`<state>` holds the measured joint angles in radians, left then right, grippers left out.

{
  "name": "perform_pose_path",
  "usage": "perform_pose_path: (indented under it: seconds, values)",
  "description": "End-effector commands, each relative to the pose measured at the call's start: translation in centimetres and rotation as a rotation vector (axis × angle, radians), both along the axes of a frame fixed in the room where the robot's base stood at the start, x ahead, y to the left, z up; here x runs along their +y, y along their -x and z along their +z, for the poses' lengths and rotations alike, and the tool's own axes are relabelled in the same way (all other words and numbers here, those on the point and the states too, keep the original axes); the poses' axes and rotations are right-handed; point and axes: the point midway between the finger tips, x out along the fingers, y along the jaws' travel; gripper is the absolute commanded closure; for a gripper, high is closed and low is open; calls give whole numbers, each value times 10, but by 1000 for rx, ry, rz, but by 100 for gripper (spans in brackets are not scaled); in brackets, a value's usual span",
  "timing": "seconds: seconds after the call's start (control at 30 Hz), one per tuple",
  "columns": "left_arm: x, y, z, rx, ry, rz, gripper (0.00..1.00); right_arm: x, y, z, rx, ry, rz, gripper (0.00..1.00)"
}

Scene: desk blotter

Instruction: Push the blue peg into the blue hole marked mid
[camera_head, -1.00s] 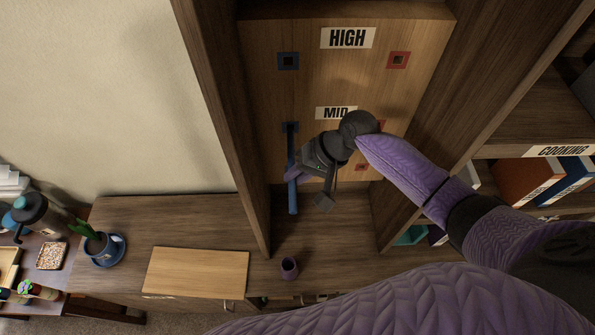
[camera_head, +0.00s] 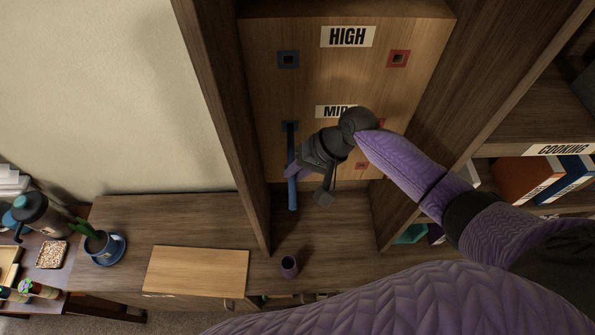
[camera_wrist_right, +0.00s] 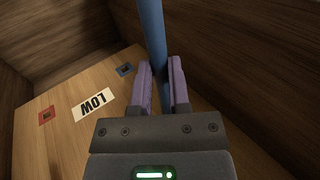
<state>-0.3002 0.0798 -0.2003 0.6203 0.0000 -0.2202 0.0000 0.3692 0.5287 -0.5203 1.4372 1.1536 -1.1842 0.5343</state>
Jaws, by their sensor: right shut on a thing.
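A long blue peg (camera_head: 292,190) stands out in front of the wooden board, and it also shows in the right wrist view (camera_wrist_right: 152,30). My right gripper (camera_head: 294,172) is shut on the peg; its purple fingers (camera_wrist_right: 164,85) sit on both sides of it. In the head view the peg's far end overlaps the blue hole (camera_head: 284,126) left of the MID label (camera_head: 329,111). I cannot tell how deep the end sits. My left gripper is not in view.
The board (camera_head: 330,85) also has HIGH holes, blue (camera_head: 288,59) and red (camera_head: 398,58). The LOW label (camera_wrist_right: 93,101) shows in the wrist view. Shelf walls (camera_head: 215,100) flank the board.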

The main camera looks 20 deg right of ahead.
Motion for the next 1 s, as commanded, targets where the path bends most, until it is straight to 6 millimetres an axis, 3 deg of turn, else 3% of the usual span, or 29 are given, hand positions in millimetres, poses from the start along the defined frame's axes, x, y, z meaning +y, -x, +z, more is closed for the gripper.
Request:
perform_pose_path:
  seconds: [1.0]
  values:
    - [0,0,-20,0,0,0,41,-7,-25,-1,0,-1,-1,100]
